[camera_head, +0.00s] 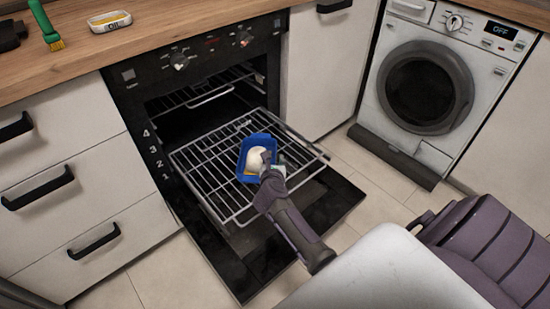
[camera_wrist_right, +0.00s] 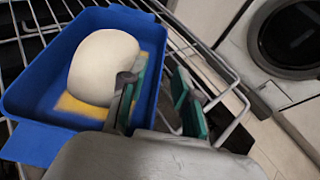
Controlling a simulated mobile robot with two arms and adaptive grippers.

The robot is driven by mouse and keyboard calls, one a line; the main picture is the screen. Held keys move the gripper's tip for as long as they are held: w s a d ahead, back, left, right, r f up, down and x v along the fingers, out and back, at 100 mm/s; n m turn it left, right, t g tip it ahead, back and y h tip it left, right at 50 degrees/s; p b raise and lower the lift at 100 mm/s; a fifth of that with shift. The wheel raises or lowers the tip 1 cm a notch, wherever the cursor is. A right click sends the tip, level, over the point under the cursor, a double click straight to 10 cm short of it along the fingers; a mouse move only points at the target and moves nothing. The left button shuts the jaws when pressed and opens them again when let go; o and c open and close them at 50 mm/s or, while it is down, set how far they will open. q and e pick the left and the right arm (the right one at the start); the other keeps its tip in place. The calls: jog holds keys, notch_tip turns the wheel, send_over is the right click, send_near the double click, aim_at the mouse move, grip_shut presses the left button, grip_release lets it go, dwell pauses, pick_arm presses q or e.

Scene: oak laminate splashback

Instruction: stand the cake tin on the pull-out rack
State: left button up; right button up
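The cake tin, a blue rectangular tray (camera_head: 243,174), sits over the middle of the pull-out wire rack (camera_head: 196,176) and looks level on it. It holds a smooth white rounded lump and something yellow. In the right wrist view the blue tin (camera_wrist_right: 28,143) fills the left side, with rack wires below and around it. My right gripper (camera_wrist_right: 158,97) is at the tin's near right wall. One finger is inside the tin and one outside, with a visible gap beside the wall. In the head view the right gripper (camera_head: 268,168) partly covers the tin. My left gripper is out of view.
The oven door (camera_head: 262,262) hangs open under the rack. Drawers with black handles are on the left, and a washing machine (camera_head: 425,85) is on the right. A green brush (camera_head: 45,22) and an oval dish (camera_head: 110,21) are on the wooden counter.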

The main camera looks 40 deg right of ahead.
jog(key=shift+v, duration=0.85)
jog(key=p+v, duration=0.2)
jog(key=v, duration=0.6)
jog(key=w+a+r+n+t+y, duration=0.1)
jog(key=a+r+n+t+y, duration=0.1)
jog(key=a+r+n+t, duration=0.3)
jog(key=a+r+n+t+y, duration=0.2)
jog(key=r+n+t, duration=0.1)
jog(key=r+n, duration=0.4)
jog(key=s+a+r+n+y, duration=0.25)
jog(key=a+n+y, duration=0.7)
jog(key=n, duration=0.55)
jog(key=s+a+f+n+g+y, duration=0.2)
jog(key=s+a+f+n+g, duration=0.3)
jog(key=s+f+n+g, duration=0.7)
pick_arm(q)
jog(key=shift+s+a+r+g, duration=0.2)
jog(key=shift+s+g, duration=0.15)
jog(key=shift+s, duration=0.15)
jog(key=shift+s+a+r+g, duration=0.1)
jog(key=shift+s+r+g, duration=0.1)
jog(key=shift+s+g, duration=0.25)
pick_arm(e)
jog(key=s+d+f+n+g+h, duration=0.2)
jog(key=s+d+n+h, duration=0.4)
jog(key=s+d, duration=0.3)
jog(key=shift+s+n+g+h, duration=0.35)
jog(key=shift+s+n+g, duration=0.15)
jog(key=shift+s+g, duration=0.15)
